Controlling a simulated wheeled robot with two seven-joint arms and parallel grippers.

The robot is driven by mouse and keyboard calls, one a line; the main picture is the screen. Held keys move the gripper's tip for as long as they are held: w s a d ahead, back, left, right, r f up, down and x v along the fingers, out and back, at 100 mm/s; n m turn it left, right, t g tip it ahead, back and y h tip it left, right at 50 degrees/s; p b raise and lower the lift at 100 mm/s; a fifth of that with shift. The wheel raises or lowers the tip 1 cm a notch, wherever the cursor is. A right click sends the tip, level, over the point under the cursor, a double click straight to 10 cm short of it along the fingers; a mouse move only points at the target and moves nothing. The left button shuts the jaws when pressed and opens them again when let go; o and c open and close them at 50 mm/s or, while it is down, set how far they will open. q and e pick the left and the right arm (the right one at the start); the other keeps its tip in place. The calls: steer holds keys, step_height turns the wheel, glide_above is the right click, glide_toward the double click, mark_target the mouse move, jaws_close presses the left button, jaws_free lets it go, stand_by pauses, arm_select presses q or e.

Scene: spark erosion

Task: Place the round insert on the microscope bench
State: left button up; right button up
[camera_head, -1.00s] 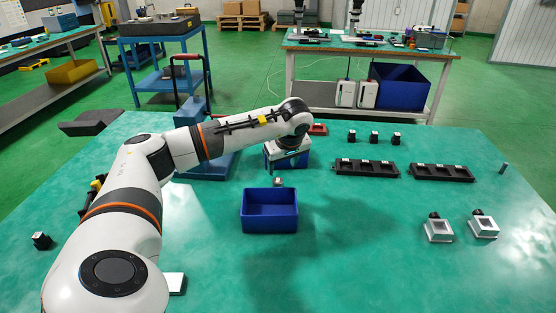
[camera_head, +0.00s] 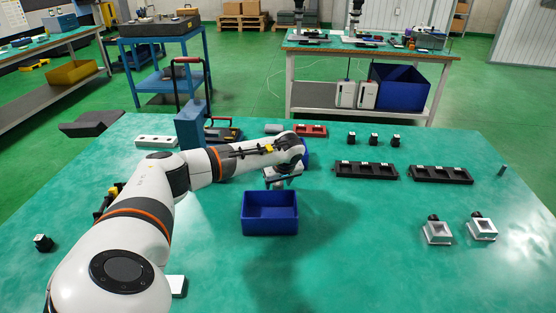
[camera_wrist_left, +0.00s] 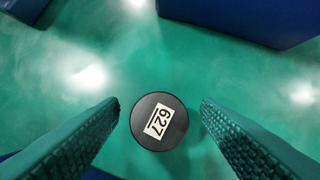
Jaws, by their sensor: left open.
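A round black insert (camera_wrist_left: 159,121) with a white label reading 627 stands on the green table, seen from above in the left wrist view. My left gripper (camera_head: 278,184) is open, its two fingers on either side of the insert with a gap at each side. In the head view the gripper is just behind the blue bin (camera_head: 270,226) and hides the insert. The microscope bench (camera_head: 370,52) stands at the back, with microscopes on its green top. My right gripper is not in view.
Two black trays (camera_head: 366,171) (camera_head: 440,175) and several small black blocks (camera_head: 374,139) are at the right. Two grey square fixtures (camera_head: 437,232) (camera_head: 482,228) sit at the front right. A blue press-like tool (camera_head: 190,125) stands behind my left arm.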

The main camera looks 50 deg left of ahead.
arm_select(q)
steer(key=shift+a+f, duration=0.15)
steer(key=shift+f, duration=0.3)
steer(key=shift+c, duration=0.2)
steer(key=shift+r, duration=0.1)
jaws_close()
steer(key=shift+w, duration=0.1)
step_height(320, 180, up, 10)
steer(key=shift+b, duration=0.3)
steer(key=s+d+r+m+t+h+p, duration=0.15)
steer(key=d+m, duration=0.55)
steer(key=d, duration=1.1)
steer(key=s+d+r+m+h, duration=0.1)
steer(key=s+d+m, duration=0.2)
steer(key=d, duration=0.5)
steer(key=s+d+r+m+t+h+p, duration=0.1)
steer(key=s+d+m, duration=0.2)
steer(key=s+d, duration=0.2)
steer(key=d, duration=0.2)
steer(key=shift+s+d+r, duration=0.25)
steer(key=shift+d+r, duration=0.05)
steer(key=shift+d, duration=0.05)
